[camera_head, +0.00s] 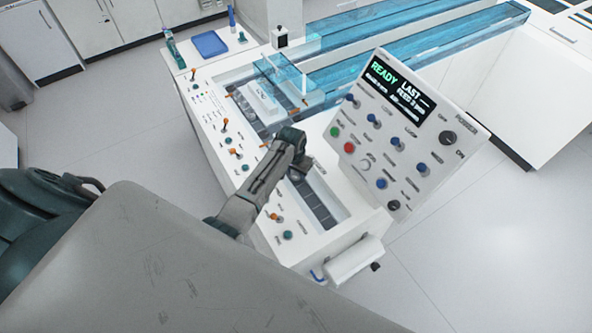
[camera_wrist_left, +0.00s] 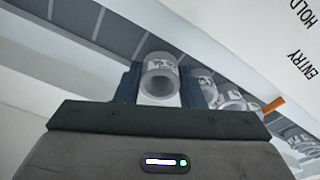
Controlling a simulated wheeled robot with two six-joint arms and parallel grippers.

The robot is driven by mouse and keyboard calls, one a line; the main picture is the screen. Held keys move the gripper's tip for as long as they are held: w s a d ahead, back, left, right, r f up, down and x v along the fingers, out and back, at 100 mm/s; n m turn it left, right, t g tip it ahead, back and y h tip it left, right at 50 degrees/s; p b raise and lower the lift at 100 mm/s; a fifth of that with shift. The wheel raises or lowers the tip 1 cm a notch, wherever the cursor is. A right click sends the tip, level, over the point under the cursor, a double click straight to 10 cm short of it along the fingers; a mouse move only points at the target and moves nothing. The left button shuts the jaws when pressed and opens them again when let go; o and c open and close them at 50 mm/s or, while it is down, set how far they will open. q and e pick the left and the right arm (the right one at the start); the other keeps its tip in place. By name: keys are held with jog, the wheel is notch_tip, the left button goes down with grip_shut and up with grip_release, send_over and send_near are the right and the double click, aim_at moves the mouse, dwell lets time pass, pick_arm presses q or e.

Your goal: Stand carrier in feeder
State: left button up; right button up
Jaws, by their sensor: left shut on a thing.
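My left gripper (camera_wrist_left: 160,88) is shut on a grey-white ring-shaped carrier (camera_wrist_left: 159,76) with dark printed marks, and its open end faces the wrist camera. In the head view my left arm reaches over the white feeder machine (camera_head: 262,222), and its wrist hides the carrier and the fingertips. A segmented dark track (camera_head: 316,205) runs along the machine's top, and the track also shows in the left wrist view (camera_wrist_left: 82,18). I cannot tell whether the held carrier touches it. My right gripper is out of view.
More carriers (camera_wrist_left: 232,99) stand in a row to the right of the held one, near an orange lever (camera_wrist_left: 273,105). A tilted control panel (camera_head: 400,130) reading READY stands right of my wrist. Clear blue channels (camera_head: 420,50) run behind. Orange-tipped switches (camera_head: 232,151) line the left edge.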

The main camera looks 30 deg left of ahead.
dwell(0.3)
pick_arm(q)
jog(key=shift+s+p, duration=0.15)
jog(key=shift+p, duration=0.2)
jog(key=shift+f, duration=0.65)
dwell(0.6)
jog(key=o, duration=0.8)
jog(key=shift+o, duration=0.2)
